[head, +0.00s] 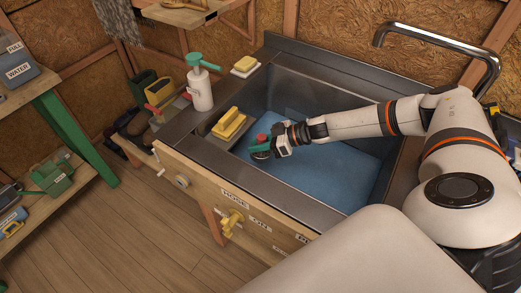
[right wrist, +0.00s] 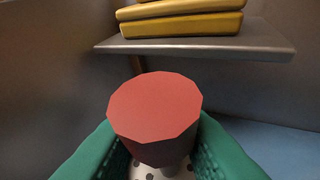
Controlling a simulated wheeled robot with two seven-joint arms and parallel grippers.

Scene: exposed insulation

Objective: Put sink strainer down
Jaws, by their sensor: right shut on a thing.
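The sink strainer (head: 260,155) is a dark disc with a red knob, low in the left part of the sink basin. In the right wrist view its red knob (right wrist: 155,105) stands upright, with a perforated pale plate partly visible below it. My right gripper (head: 263,143) has green fingers, one on each side of the knob, and is shut on it. I cannot tell whether the strainer touches the basin floor. The steel sink (head: 182,141) has a blue basin floor (head: 300,180). My left gripper is not in view.
A yellow sponge-like block (head: 230,124) sits on a ledge left of the strainer; this ledge also shows in the right wrist view (right wrist: 195,48). A soap bottle (head: 201,90) and a soap dish (head: 245,66) stand on the rim. The faucet (head: 440,45) is at the right.

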